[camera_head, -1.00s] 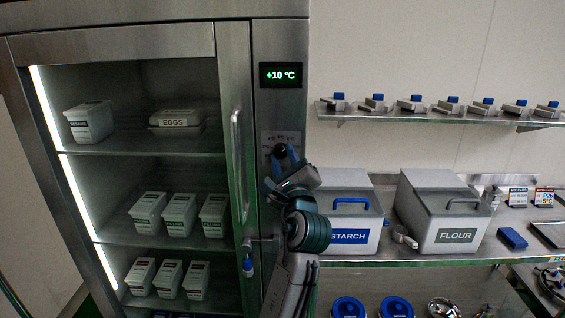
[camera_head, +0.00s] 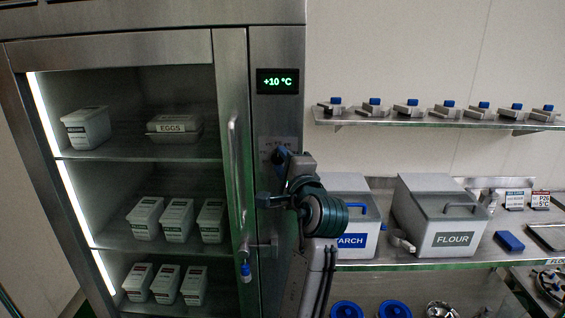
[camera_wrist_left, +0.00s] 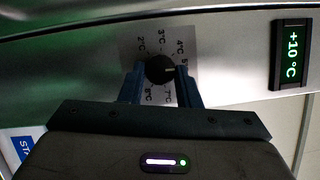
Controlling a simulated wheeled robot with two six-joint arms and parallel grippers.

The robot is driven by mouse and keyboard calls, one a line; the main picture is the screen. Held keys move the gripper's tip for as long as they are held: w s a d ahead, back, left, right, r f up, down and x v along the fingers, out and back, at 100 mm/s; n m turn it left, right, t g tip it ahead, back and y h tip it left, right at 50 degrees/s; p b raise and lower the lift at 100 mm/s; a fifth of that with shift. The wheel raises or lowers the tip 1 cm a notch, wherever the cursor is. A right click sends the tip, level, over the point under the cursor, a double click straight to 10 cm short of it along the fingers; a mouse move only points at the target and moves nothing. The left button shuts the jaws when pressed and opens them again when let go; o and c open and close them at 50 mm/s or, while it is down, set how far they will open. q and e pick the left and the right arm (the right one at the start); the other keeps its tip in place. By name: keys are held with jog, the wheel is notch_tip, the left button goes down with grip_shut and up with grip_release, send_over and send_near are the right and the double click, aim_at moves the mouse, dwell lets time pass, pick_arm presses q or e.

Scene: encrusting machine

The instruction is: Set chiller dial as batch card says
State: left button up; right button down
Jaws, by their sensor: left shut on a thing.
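The chiller dial (camera_wrist_left: 160,69) is a round black knob with a white mark, on a plate printed with temperatures from about 2°C to 8°C. In the left wrist view its mark points right, near a partly hidden 5. My left gripper (camera_head: 280,155) is shut on the dial, one finger on each side (camera_wrist_left: 161,84). In the head view the gripper mostly hides the knob. The chiller display (camera_head: 277,81) reads +10 °C and also shows in the wrist view (camera_wrist_left: 291,54). A batch card (camera_head: 541,200) on the right reads P26 and 5°C. My right gripper is not in view.
The chiller's door handle (camera_head: 235,170) is left of my arm. A starch bin (camera_head: 349,240) and a flour bin (camera_head: 453,240) stand on the counter to the right. A wall shelf (camera_head: 440,122) holds several blue-knobbed parts.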

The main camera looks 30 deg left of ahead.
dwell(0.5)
pick_arm(q)
jog(key=o, duration=1)
jog(key=shift+c, duration=0.2)
